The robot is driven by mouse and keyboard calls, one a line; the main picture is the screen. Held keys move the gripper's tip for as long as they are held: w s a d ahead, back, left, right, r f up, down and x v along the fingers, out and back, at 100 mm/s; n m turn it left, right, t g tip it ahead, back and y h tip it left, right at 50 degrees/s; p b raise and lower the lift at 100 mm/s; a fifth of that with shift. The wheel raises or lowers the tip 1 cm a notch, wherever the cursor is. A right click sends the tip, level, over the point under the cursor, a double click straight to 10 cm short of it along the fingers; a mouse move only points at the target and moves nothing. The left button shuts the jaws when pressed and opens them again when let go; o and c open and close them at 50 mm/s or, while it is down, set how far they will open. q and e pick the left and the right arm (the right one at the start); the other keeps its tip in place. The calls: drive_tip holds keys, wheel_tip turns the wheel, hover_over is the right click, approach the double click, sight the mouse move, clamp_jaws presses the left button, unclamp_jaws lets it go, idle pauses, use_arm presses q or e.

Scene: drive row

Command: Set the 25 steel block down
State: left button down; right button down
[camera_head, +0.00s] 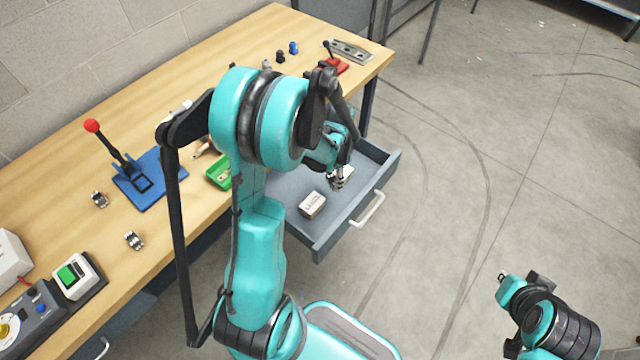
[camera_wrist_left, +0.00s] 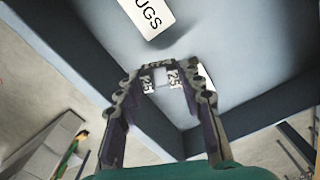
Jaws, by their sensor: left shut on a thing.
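My left gripper (camera_head: 340,180) is low inside the open drawer, behind the labelled box. In the left wrist view its fingers are shut on the small steel block (camera_wrist_left: 160,82), which shows dark "25" labels. The block is between the fingertips over the drawer floor; whether it touches the floor I cannot tell. The grey-blue drawer (camera_head: 330,238) stands pulled out from the bench.
A white labelled box (camera_head: 312,205), its label ending in "UGS" (camera_wrist_left: 148,18), lies in the drawer. A white item (camera_wrist_left: 203,78) is beside the block. On the wooden bench are a green bin (camera_head: 218,174), a blue-based lever press (camera_head: 150,184) and small metal pieces (camera_head: 134,240).

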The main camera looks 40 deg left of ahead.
sight(333, 180)
use_arm(q)
wheel_tip(333, 180, down, 4)
drive_tip(key=shift+w+r+b, duration=0.1)
drive_tip(key=shift+w+b, duration=0.05)
drive_tip(key=shift+b, duration=0.4)
drive_tip(key=shift+f+b, duration=0.9)
drive_tip(key=shift+f, duration=1.3)
drive_tip(key=shift+f, duration=0.1)
drive_tip(key=c, duration=1)
unclamp_jaws()
